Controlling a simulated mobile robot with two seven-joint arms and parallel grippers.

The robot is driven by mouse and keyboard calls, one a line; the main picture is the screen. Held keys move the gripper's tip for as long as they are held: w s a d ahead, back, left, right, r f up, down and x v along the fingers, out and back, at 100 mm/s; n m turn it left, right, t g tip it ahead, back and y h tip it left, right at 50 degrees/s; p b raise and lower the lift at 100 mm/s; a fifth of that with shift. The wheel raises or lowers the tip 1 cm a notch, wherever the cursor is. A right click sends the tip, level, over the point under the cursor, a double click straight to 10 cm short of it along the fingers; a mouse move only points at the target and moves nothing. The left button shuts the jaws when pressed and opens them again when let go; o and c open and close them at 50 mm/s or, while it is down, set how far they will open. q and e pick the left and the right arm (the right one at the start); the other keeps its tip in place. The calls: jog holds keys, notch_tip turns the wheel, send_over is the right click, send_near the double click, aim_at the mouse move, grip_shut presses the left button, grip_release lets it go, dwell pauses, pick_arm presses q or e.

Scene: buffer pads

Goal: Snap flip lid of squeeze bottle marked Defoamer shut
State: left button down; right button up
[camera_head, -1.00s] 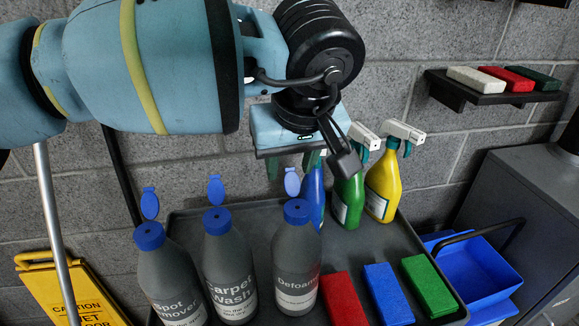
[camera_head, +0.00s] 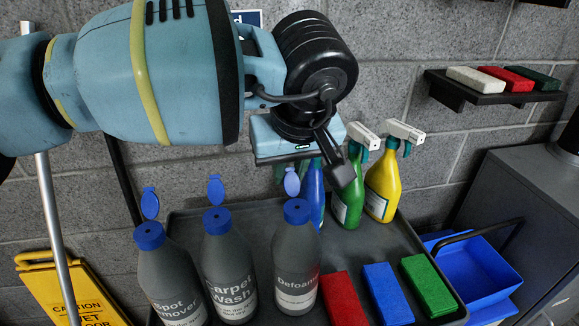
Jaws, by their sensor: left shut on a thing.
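The squeeze bottle marked Defoamer (camera_head: 293,268) stands upright on the dark tray, rightmost of three similar grey bottles. Its blue cap (camera_head: 297,211) has its flip lid (camera_head: 292,183) standing up, open. My left gripper (camera_head: 292,172) reaches in from the upper left and points down. Its teal fingertips sit on either side of the top of that lid, shut on it. The gripper body and wrist partly cover the fingers and the lid's upper end. My right gripper is out of view.
The Carpet Wash bottle (camera_head: 228,268) and Spot Remover bottle (camera_head: 167,280) stand to the left, lids up. Spray bottles in blue (camera_head: 314,196), green (camera_head: 348,198) and yellow (camera_head: 383,187) stand behind. Red (camera_head: 341,298), blue (camera_head: 387,293) and green pads (camera_head: 428,285) lie on the tray (camera_head: 400,240).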

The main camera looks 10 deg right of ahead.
pick_arm(q)
jog(key=shift+s+r+t+p, duration=0.15)
jog(key=shift+s+t+p, duration=0.15)
jog(key=shift+t, duration=0.5)
jog(key=shift+s+r+t+p, duration=0.15)
jog(key=shift+s+t, duration=0.15)
jog(key=shift+t, duration=0.5)
jog(key=shift+s+d+t, duration=0.1)
jog(key=shift+s+t, duration=0.2)
jog(key=shift+t, duration=0.6)
jog(key=shift+s+t, duration=0.3)
jog(key=shift+t, duration=0.6)
jog(key=c, duration=1.3)
grip_release()
jog(key=shift+s+r, duration=0.1)
jog(key=shift+r, duration=0.05)
jog(key=shift+v, duration=3.8)
jog(key=shift+d, duration=0.1)
